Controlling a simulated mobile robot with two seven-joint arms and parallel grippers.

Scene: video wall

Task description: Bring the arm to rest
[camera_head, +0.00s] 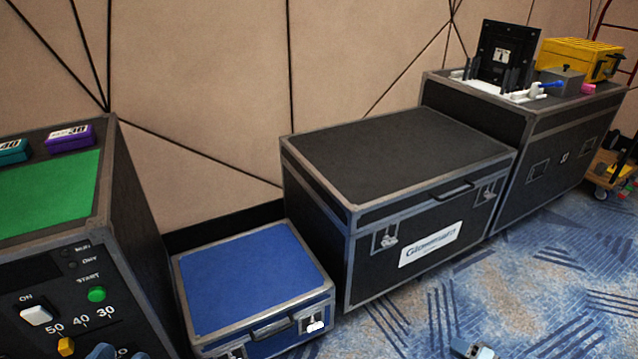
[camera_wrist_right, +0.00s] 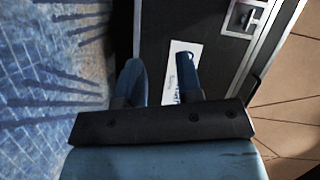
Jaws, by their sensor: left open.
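My left gripper (camera_head: 120,353) shows only as two blue-grey fingertips at the bottom left of the head view. They are apart, in front of the control panel (camera_head: 75,285); I cannot tell whether they touch it. My right gripper (camera_head: 471,350) just enters the bottom edge of the head view, above the carpet. In the right wrist view its two blue fingers (camera_wrist_right: 159,75) stand apart with nothing between them. Behind them is the black case with its white label (camera_wrist_right: 181,66). Most of both arms is hidden.
A low blue case (camera_head: 250,275) and a large black case (camera_head: 400,150) stand along the wall. A farther case (camera_head: 545,150) bears a black device (camera_head: 505,50) and a yellow box (camera_head: 580,60). Patterned carpet (camera_head: 560,290) is open at the lower right.

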